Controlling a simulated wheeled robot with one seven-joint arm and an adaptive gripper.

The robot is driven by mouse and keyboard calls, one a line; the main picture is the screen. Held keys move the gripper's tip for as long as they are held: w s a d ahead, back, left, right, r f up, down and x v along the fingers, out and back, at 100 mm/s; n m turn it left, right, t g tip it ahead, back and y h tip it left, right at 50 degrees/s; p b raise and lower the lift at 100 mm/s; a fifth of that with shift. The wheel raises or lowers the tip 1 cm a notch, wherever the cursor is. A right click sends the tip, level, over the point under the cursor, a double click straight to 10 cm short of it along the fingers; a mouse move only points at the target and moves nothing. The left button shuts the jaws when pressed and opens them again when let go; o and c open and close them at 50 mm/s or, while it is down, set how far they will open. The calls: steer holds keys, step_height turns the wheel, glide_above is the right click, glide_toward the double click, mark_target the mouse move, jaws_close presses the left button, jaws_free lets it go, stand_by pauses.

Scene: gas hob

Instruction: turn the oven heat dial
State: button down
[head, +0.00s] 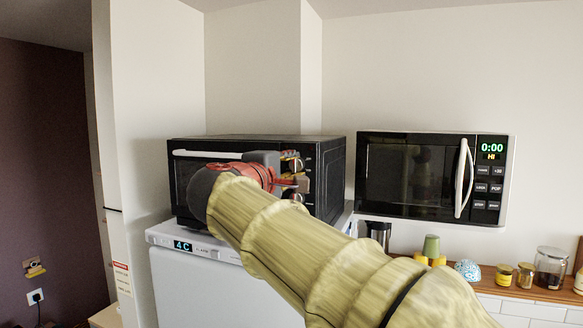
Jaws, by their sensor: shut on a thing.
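The black toaster oven (328,186) stands on a white appliance, left of centre, with its dials in a column at the right of its front. An upper dial (297,165) and part of a lower dial (297,197) show beside my gripper. My gripper (298,182) is at this dial column, its red and grey body coming in from the left front. It is shut on an oven dial between these two, which its fingers mostly hide. The exact grip and the dial's angle cannot be made out. My sleeved arm covers the lower middle of the view.
The white appliance (180,243) under the oven has a display reading 4C. A microwave (410,176) is on the wall at right. Below it, a wooden shelf (518,292) holds cups, a patterned bowl and jars. A wall corner stands close left of the oven.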

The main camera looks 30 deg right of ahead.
steer(key=c, duration=1.5)
jaws_free()
steer(key=shift+a, duration=0.1)
steer(key=v, duration=1.1)
steer(key=shift+s+a, duration=0.3)
